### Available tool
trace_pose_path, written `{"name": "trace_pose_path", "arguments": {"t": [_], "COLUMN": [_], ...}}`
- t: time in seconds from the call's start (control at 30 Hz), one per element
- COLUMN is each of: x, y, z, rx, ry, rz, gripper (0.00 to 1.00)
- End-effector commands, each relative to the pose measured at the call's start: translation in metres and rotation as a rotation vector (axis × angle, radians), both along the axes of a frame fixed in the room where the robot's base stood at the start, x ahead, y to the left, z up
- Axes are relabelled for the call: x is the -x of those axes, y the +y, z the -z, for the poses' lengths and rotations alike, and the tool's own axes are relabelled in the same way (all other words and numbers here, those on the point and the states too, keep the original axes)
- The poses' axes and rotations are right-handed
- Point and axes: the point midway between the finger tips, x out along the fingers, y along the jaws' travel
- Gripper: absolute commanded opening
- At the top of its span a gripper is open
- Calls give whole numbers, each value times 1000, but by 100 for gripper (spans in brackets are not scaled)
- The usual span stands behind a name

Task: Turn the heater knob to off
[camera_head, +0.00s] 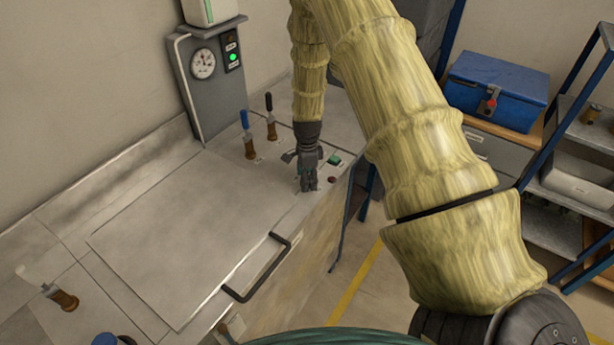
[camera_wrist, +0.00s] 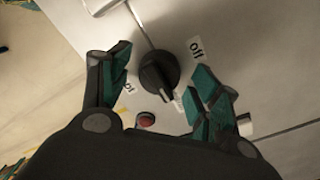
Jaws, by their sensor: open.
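The heater knob (camera_wrist: 158,72) is a round black dial with a raised pointer bar, seen in the wrist view between my fingers. Its pointer end aims toward the bottom of that picture, slightly right. A white label reading "off" (camera_wrist: 196,48) is to its upper right, and another small label (camera_wrist: 129,86), partly hidden, is to its left. My gripper (camera_wrist: 163,85) is open, one finger on each side of the knob; I cannot tell whether either touches it. In the head view my gripper (camera_head: 308,183) points down at the bench's right end and hides the knob.
A red button (camera_wrist: 146,120) lies just below the knob in the wrist view. On the bench (camera_head: 150,235) stand a blue-handled valve (camera_head: 246,125) and a black-handled valve (camera_head: 270,108). A gauge (camera_head: 203,63) with a green light is behind. A black bar handle (camera_head: 262,270) sticks out in front.

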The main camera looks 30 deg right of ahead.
Motion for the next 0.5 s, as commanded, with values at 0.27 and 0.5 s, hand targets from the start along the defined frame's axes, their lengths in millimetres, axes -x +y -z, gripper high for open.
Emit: {"name": "trace_pose_path", "arguments": {"t": [0.27, 0.5], "x": [0, 0], "y": [0, 0], "z": [3, 2], "rx": [0, 0], "ry": [0, 0], "rz": [0, 0], "gripper": [63, 34]}}
